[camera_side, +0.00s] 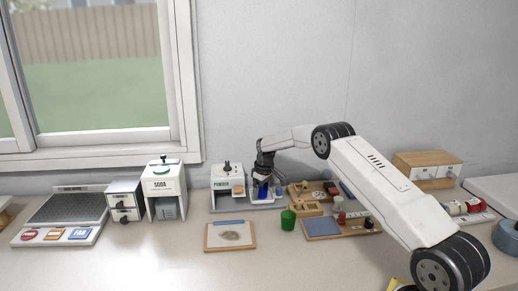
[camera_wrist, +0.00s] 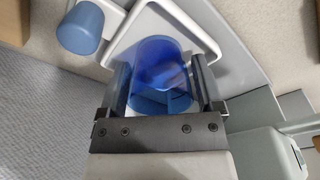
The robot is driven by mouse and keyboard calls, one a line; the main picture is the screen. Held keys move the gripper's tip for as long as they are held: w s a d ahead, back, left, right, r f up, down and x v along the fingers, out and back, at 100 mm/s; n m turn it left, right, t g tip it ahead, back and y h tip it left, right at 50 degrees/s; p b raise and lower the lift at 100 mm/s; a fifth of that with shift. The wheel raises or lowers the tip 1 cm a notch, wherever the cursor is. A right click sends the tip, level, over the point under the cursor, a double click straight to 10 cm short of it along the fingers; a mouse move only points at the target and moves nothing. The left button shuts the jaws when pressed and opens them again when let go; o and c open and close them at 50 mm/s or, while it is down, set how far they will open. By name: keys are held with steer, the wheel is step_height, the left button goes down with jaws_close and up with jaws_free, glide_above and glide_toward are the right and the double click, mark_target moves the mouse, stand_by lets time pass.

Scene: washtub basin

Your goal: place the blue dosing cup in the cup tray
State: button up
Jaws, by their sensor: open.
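The blue dosing cup (camera_wrist: 158,62) shows in the wrist view between the two fingers of my gripper (camera_wrist: 161,78), within a white squared frame. The fingers stand open on either side of it; I cannot tell whether they touch it. In the side view the blue cup (camera_side: 262,192) is small, below my gripper (camera_side: 263,184), beside the POWDER dispenser (camera_side: 221,184). My gripper partly hides it there. I cannot tell for certain which thing is the cup tray.
A green cup (camera_side: 288,220) stands in front of the dispenser's base. Wooden boards with small items lie to the right. A SODA dispenser (camera_side: 164,185) and a FAN panel (camera_side: 60,220) stand left. A blue knob (camera_wrist: 80,28) is close to my gripper. The front counter is mostly clear.

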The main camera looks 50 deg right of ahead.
mark_target(263, 198)
step_height(263, 198, up, 12)
steer(key=s, duration=0.1)
steer(key=shift+s, duration=0.2)
stand_by(0.3)
stand_by(0.5)
steer(key=s+a, duration=0.4)
steer(key=a, duration=0.4)
steer(key=s+a, duration=0.4)
steer(key=a, duration=0.4)
steer(key=s+a+f, duration=0.2)
steer(key=s+a, duration=0.3)
steer(key=s, duration=0.5)
steer(key=s+a+f+t, duration=0.1)
steer(key=s+a, duration=0.5)
steer(key=s, duration=0.4)
steer(key=shift+a+f, duration=0.15)
steer(key=shift+f, duration=0.2)
